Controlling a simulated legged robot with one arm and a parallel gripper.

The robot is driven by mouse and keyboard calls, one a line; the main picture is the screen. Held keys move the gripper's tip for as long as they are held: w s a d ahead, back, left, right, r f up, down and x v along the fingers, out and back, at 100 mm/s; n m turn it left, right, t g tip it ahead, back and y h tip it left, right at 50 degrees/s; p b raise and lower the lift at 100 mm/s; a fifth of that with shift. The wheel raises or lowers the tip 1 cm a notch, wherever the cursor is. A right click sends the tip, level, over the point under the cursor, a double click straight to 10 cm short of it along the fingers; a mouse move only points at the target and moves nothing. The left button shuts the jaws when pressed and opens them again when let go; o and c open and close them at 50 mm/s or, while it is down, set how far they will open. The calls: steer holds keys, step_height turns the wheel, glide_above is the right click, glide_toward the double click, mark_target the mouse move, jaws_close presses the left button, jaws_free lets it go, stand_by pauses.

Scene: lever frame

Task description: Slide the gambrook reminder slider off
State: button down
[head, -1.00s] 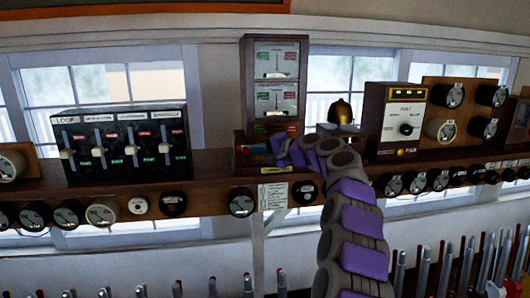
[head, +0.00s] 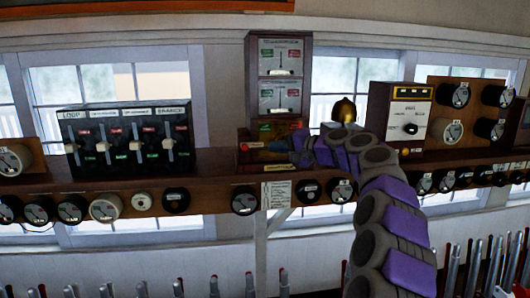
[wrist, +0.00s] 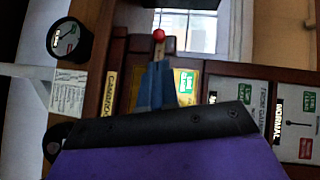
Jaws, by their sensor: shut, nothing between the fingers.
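The reminder slider is a small red knob (wrist: 158,35) on a wooden box whose yellow nameplate (wrist: 109,92) reads "GAMBROOK" in part. In the head view the red knob (head: 244,146) is at the left end of the box (head: 262,157), below the two-dial instrument. My gripper (wrist: 156,72) has blue fingers, shut with nothing between them. They point at the knob and lie in line with it; I cannot tell whether they touch. In the head view my gripper (head: 296,147) is at the box's right side, with the arm reaching in from the right.
The two-dial instrument (head: 280,75) stands directly above the box. A brass bell (head: 343,110) and a dial unit (head: 407,112) are to the right on the shelf. A black panel with several switches (head: 130,140) is to the left. Levers (head: 480,265) stand below.

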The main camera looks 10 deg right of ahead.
steer(key=s+a+f+n+g+h+b, duration=0.3)
steer(key=s+a+f+b, duration=0.35)
steer(key=s+f, duration=0.65)
steer(key=s+a+f+n+g+b, duration=0.2)
steer(key=s+a+f+g+b, duration=0.4)
steer(key=s+f, duration=0.65)
steer(key=s+d+f+g+h+b, duration=0.1)
steer(key=s+d+f, duration=0.3)
steer(key=s+f, duration=0.4)
steer(key=s+d+f+n+g+h+b, duration=0.1)
steer(key=s+d+f+h+b, duration=0.3)
steer(key=s+f, duration=0.4)
steer(key=s+d+f+n+g+h+b, duration=0.1)
steer(key=s+d+f+g+h+b, duration=0.1)
steer(key=s+f, duration=0.7)
steer(key=s+d+h+b, duration=0.1)
steer(key=s+d, duration=0.1)
steer(key=s, duration=0.6)
